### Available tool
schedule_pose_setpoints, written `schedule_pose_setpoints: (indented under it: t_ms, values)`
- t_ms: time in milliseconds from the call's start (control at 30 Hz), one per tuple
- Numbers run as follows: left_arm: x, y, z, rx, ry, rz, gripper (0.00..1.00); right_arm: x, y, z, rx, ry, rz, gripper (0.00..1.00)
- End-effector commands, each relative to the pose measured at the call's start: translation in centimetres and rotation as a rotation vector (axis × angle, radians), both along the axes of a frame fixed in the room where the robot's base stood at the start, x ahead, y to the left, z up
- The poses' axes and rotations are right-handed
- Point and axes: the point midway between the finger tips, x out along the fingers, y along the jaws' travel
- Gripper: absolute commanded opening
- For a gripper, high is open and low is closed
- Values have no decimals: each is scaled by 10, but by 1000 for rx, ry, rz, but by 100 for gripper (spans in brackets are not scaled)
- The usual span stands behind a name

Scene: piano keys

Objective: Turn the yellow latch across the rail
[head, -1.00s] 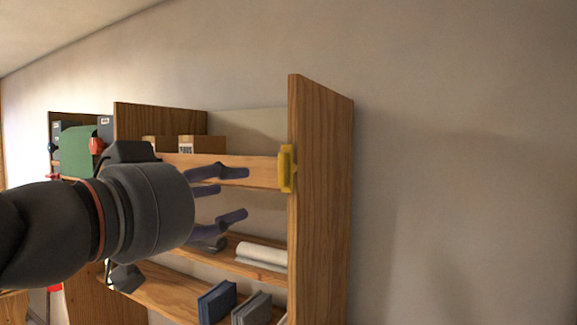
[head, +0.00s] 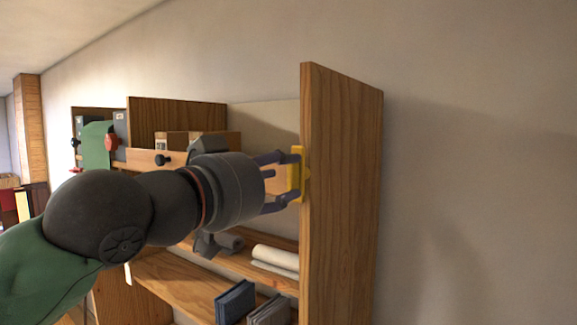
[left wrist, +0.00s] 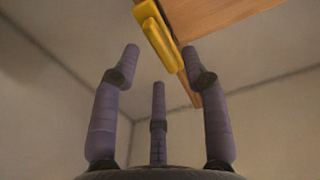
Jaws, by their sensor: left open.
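The yellow latch (head: 297,166) stands upright at the right end of the wooden rail (head: 143,158), against the shelf's right side panel. In the left wrist view the latch (left wrist: 158,36) lies along the edge of a wooden board, above the fingers. My left gripper (head: 290,178) is open, with its purple fingers reaching the latch in the head view, one above and one lower down. In the left wrist view the open fingers (left wrist: 160,64) hold nothing, and the latch's lower end is near the right fingertip. Contact is unclear. My right gripper is not in view.
The tall wooden side panel (head: 342,190) stands just right of the latch. Below are a white roll (head: 275,260) and blue books (head: 235,302) on shelves. Boxes (head: 190,140) and a green cloth (head: 97,146) are farther left. The wall area at right is clear.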

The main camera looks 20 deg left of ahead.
Motion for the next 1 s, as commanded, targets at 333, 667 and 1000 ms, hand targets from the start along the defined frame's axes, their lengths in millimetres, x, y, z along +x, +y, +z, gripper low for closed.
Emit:
schedule_pose_setpoints:
  t_ms: [333, 667, 1000]
  values:
    - [22, -8, 0, -1, 0, -1, 45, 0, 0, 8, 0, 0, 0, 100]
    - [22, -8, 0, -1, -1, -1, 17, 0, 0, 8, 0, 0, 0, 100]
    - [22, -8, 0, 5, -4, -1, 0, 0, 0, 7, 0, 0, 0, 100]
